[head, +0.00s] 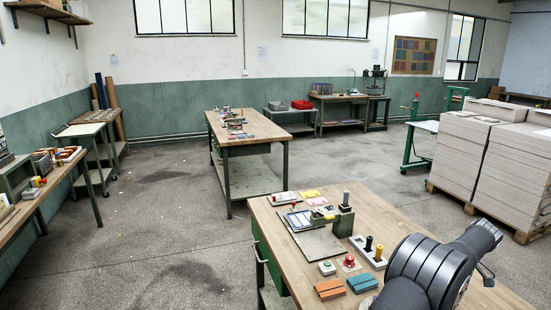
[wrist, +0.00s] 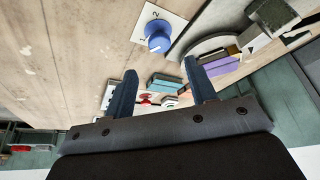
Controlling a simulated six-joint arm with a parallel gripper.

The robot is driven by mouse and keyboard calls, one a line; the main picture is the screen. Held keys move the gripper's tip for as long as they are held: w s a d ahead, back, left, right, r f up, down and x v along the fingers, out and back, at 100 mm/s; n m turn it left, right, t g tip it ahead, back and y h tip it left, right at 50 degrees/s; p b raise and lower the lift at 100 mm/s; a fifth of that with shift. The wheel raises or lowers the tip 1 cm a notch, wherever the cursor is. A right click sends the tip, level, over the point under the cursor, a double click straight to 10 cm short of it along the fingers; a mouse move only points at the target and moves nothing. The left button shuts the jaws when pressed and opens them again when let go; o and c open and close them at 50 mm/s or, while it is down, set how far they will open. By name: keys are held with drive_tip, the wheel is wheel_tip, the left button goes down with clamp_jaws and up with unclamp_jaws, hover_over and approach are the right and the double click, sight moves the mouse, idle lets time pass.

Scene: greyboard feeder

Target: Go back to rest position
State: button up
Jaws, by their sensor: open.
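My gripper (wrist: 160,68) shows in the wrist view with its two dark fingers wide apart and nothing between them. It is tilted over the wooden bench (wrist: 75,65). A blue knob on a white plate marked with numbers (wrist: 158,36) lies beyond the fingertips, apart from them. Between and behind the fingers are a teal block (wrist: 163,83) and a small red part (wrist: 146,99). A purple block (wrist: 220,67) is beside the right finger. In the head view my dark arm covers the bench's lower right part, and the fingers cannot be made out.
The near bench (head: 400,215) holds a feeder fixture (head: 344,219), a lever box (head: 367,252), a green-button box (head: 327,268), and orange (head: 330,289) and teal (head: 362,282) stacks. Greyboard stacks (head: 482,155) stand at right. Open floor (head: 150,240) lies left.

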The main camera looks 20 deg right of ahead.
drive_tip(key=x, duration=0.7)
drive_tip(key=shift+f, duration=0.15)
